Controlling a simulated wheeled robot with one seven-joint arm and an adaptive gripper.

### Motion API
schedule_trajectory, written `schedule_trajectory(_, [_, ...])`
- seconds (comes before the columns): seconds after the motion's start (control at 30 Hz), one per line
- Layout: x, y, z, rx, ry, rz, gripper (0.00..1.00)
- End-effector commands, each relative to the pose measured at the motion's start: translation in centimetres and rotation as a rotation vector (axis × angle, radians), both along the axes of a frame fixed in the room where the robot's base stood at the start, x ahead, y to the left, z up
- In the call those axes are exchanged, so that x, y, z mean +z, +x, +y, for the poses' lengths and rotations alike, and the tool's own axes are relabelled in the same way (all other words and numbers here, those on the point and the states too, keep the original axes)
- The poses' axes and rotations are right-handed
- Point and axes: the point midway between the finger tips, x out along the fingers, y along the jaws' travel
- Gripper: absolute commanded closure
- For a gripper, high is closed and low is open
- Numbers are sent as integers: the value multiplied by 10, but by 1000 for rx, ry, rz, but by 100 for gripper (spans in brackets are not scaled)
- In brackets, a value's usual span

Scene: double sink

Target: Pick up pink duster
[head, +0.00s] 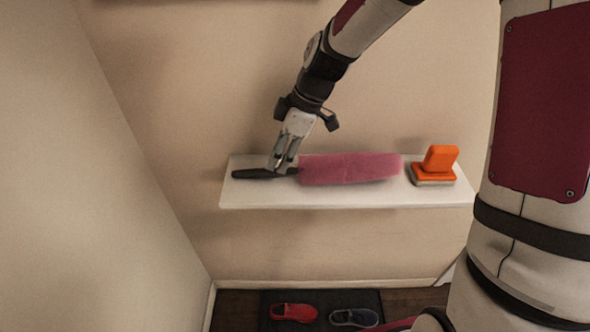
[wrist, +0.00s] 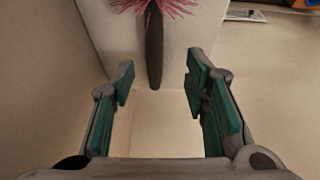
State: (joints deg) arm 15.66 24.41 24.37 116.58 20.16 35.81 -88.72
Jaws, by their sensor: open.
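The pink duster (head: 350,168) lies on a white wall shelf, its pink head in the middle and its dark handle (head: 256,174) toward the left end. In the wrist view the dark handle (wrist: 154,50) points down the picture toward the space between my fingers, with pink bristles (wrist: 160,6) at the top edge. My gripper (head: 281,168) is at the handle in the head view, near where it meets the pink head. In the wrist view my gripper (wrist: 158,85) is open, with a finger on each side of the handle's line and a gap to both.
The white shelf (head: 300,199) is fixed to a beige wall. An orange scrubbing brush (head: 436,167) stands at its right end. A side wall (head: 110,200) stands at left.

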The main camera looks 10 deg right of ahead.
Motion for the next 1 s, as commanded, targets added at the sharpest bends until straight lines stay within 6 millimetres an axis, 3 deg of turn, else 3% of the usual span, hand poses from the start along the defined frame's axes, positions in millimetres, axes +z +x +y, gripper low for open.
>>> schedule_trajectory(0.5, [-49,10,17,1,0,2,58])
schedule_trajectory(0.77, [-51,11,18,0,0,-1,58])
schedule_trajectory(0.97, [-51,11,18,-1,0,0,99])
schedule_trajectory(1.0, [-51,11,18,-1,0,0,100])
